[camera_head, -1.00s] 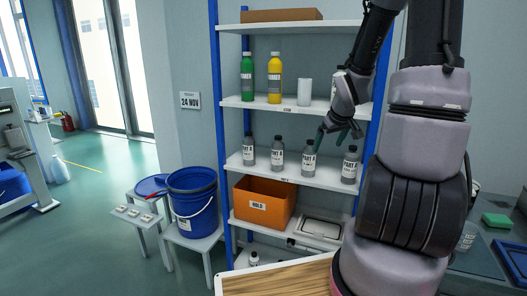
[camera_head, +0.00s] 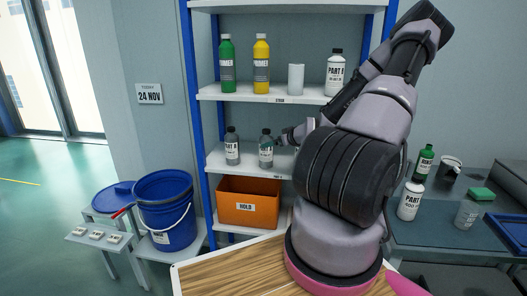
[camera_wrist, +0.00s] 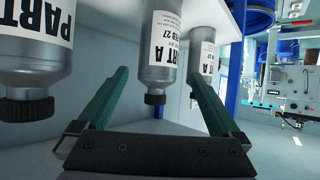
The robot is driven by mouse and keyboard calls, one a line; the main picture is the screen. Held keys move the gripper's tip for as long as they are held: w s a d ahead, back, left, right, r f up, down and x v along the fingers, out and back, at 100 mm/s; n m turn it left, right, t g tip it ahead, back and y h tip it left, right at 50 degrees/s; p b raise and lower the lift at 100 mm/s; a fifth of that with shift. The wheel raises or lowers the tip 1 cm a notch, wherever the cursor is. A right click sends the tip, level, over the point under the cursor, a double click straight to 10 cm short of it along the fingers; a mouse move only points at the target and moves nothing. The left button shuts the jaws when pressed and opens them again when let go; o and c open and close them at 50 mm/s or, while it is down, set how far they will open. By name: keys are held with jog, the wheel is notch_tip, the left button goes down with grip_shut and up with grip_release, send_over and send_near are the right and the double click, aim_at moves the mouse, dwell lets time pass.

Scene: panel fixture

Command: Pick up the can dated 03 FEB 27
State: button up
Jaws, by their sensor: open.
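In the wrist view, which is upside down, a grey can (camera_wrist: 157,62) with a black cap and a white label hangs cap-down in the picture. Its label reads "FEB 27" in part; the day is not clearly readable. My gripper (camera_wrist: 160,80) is open, its green fingers to either side of this can in the picture; whether they reach around it I cannot tell. Other PART A cans stand left (camera_wrist: 38,48) and right (camera_wrist: 203,55). In the head view, two grey cans (camera_head: 232,148) (camera_head: 266,150) show on the middle shelf; my gripper (camera_head: 286,132) is partly hidden beside the right one.
The upper shelf (camera_head: 222,94) holds a green bottle (camera_head: 227,65), a yellow bottle (camera_head: 261,65), a white cup (camera_head: 296,79) and a white PART bottle (camera_head: 335,72). An orange HOLD bin (camera_head: 249,203) is below. A wall sign (camera_head: 149,94) reads 24 NOV. A blue bucket (camera_head: 167,210) stands left.

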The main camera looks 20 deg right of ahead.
jog(key=d+x, duration=0.1)
jog(key=x, duration=0.6)
jog(key=shift+w+a, duration=0.2)
jog(key=shift+a, duration=0.1)
grip_shut()
